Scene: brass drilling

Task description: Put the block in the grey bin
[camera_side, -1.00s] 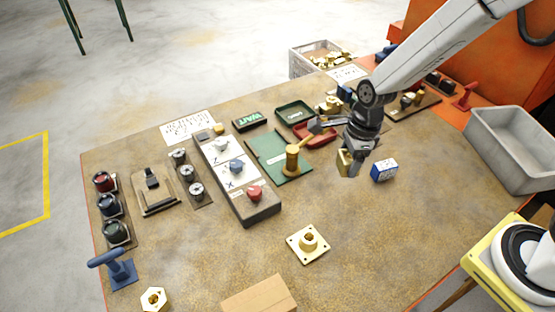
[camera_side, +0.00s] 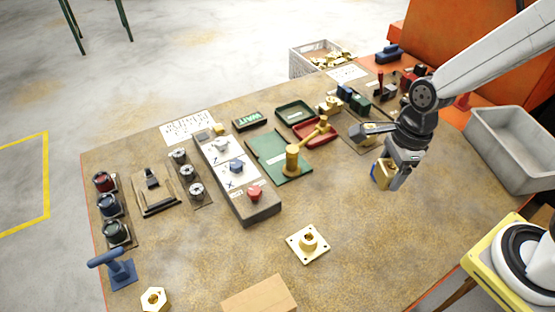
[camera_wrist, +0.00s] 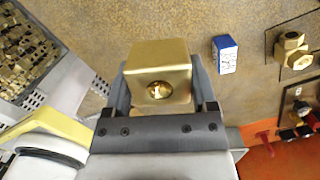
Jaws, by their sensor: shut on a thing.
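The block is a brass cube with a round hole in one face. My gripper (camera_side: 388,184) is shut on the brass block (camera_side: 382,172) and holds it above the right part of the table. In the wrist view the block (camera_wrist: 158,68) sits between the fingers, its hole facing the camera. The grey bin (camera_side: 490,150) stands at the right edge of the table in the side view, to the right of my gripper. The part of its inside that shows looks empty. My gripper is apart from the bin.
A small blue-and-white box (camera_wrist: 225,55) lies on the table; my gripper mostly hides it in the side view. A container of brass pieces (camera_wrist: 28,50) shows in the wrist view.

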